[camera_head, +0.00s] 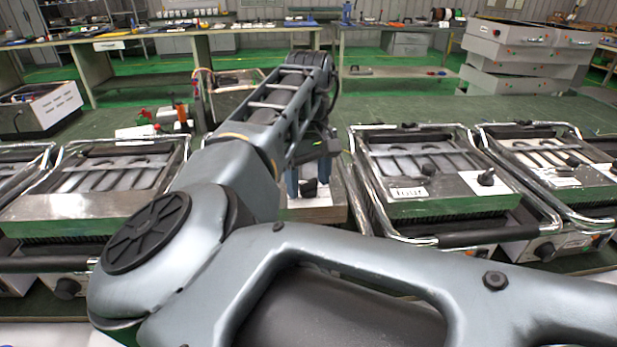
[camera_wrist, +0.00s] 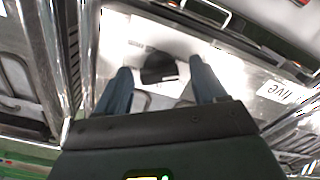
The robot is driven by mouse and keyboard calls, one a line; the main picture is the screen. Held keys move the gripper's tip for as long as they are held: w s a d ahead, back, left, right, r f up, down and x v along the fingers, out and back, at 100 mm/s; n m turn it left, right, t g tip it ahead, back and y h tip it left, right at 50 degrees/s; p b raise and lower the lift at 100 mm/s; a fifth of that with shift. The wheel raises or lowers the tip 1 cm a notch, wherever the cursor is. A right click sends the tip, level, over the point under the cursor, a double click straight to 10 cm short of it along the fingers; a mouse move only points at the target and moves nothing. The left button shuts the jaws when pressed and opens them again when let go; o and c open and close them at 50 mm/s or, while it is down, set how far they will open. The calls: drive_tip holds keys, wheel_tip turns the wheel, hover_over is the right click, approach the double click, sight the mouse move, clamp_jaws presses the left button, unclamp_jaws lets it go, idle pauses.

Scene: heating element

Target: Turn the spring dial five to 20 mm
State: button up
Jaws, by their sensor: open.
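My gripper (camera_head: 308,182) is lowered over the heating unit in the middle of the row, mostly behind my arm in the head view. In the wrist view my gripper (camera_wrist: 160,72) shows two blue fingers, apart. A black dial knob (camera_wrist: 158,67) lies between the fingertips on a shiny metal plate; it also shows in the head view (camera_head: 309,188). Gaps appear on both sides of the knob, and I cannot tell any contact. A white label reading "five" (camera_wrist: 282,92) sits upside down on the right of that plate. The dial's scale marks are too blurred to read.
The unit labelled "four" (camera_head: 407,193), with its own black knob (camera_head: 485,178), stands close on the right. Another unit (camera_head: 95,190) stands close on the left. Chrome handle rails (camera_wrist: 90,50) run beside the plate. A workbench (camera_head: 180,38) is behind.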

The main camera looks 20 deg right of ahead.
drive_tip(key=shift+c, duration=0.2)
drive_tip(key=c, duration=1)
